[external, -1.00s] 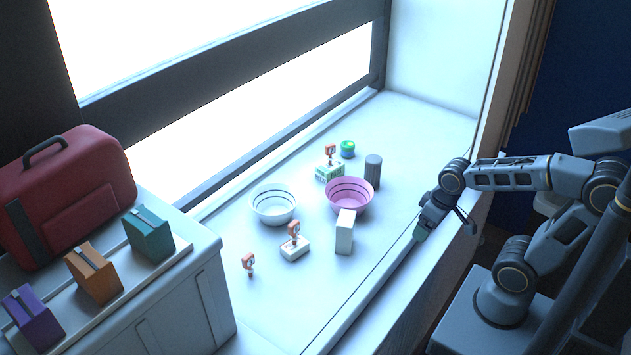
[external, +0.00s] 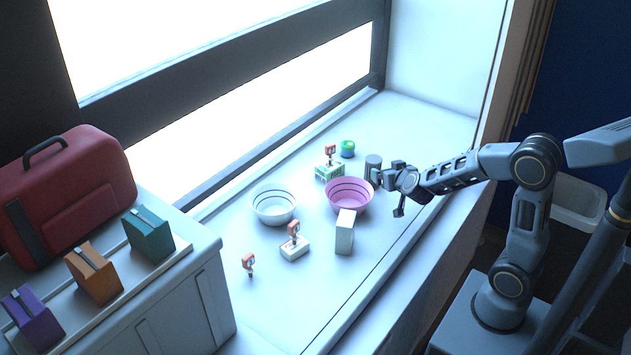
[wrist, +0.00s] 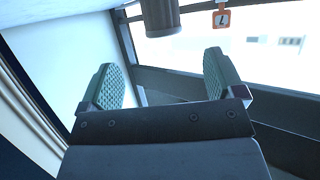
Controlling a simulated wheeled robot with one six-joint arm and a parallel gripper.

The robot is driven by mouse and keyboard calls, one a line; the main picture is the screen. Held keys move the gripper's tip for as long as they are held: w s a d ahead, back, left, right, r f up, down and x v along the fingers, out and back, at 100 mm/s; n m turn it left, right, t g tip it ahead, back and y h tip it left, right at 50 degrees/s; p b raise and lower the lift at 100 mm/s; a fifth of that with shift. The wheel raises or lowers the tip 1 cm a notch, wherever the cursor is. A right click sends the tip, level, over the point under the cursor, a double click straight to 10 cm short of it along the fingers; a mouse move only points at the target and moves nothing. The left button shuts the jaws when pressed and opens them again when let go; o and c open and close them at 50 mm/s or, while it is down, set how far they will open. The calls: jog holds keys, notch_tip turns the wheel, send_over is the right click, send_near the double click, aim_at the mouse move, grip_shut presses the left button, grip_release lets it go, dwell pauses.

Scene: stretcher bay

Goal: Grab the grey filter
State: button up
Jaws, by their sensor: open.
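The grey filter (external: 373,166) is a dark grey cylinder standing upright on the white sill, behind and right of the pink bowl. My gripper (external: 381,176) is at its right side in the external view, and its near finger overlaps the lower part of the filter. In the wrist view my gripper (wrist: 165,82) shows two green textured fingers spread apart with nothing between them. The filter (wrist: 160,16) shows there at the top, ahead of the gap between the fingers and cut off by the frame edge. I cannot tell whether a finger touches it.
The pink bowl (external: 337,209) stands just left of my gripper. A green-blue jar (external: 347,149) and a green-white box (external: 329,172) with an orange tag are behind it. A white bowl (external: 262,213) and white block (external: 344,235) stand nearer. The sill's far right is clear.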

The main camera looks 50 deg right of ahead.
aim_at(377, 165)
jog(key=b+x, duration=0.1)
jog(key=x, duration=1)
jog(key=shift+w+f, duration=0.2)
jog(key=shift+w, duration=0.05)
jog(key=c, duration=1.1)
jog(key=shift+r, duration=0.2)
